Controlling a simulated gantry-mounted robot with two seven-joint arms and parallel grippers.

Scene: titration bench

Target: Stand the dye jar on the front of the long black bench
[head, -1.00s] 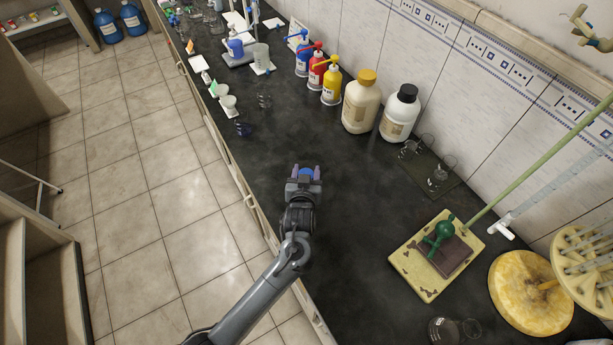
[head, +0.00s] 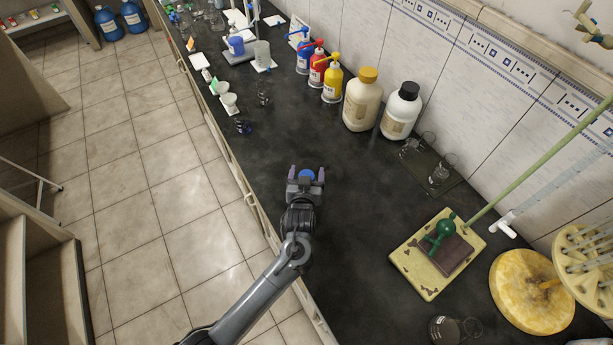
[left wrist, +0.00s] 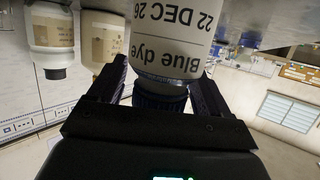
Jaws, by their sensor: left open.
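The dye jar (head: 307,173) shows in the head view as a blue cap between the fingers of my left gripper (head: 306,179), over the front part of the long black bench (head: 345,215). In the left wrist view the picture is upside down. There the white jar body (left wrist: 172,40) reads "Blue dye 22 DEC 26", and its dark blue ribbed cap lies between the two black fingers. My left gripper is open, one finger on each side of the cap. The jar appears upright with its base at the bench top. My right gripper is not in view.
Behind stand a cream bottle with a tan cap (head: 362,100) and a white bottle with a black cap (head: 401,112). A burette stand's yellowish base (head: 412,272) is at the right. Small glassware and cups stand further left. The bench around the jar is clear.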

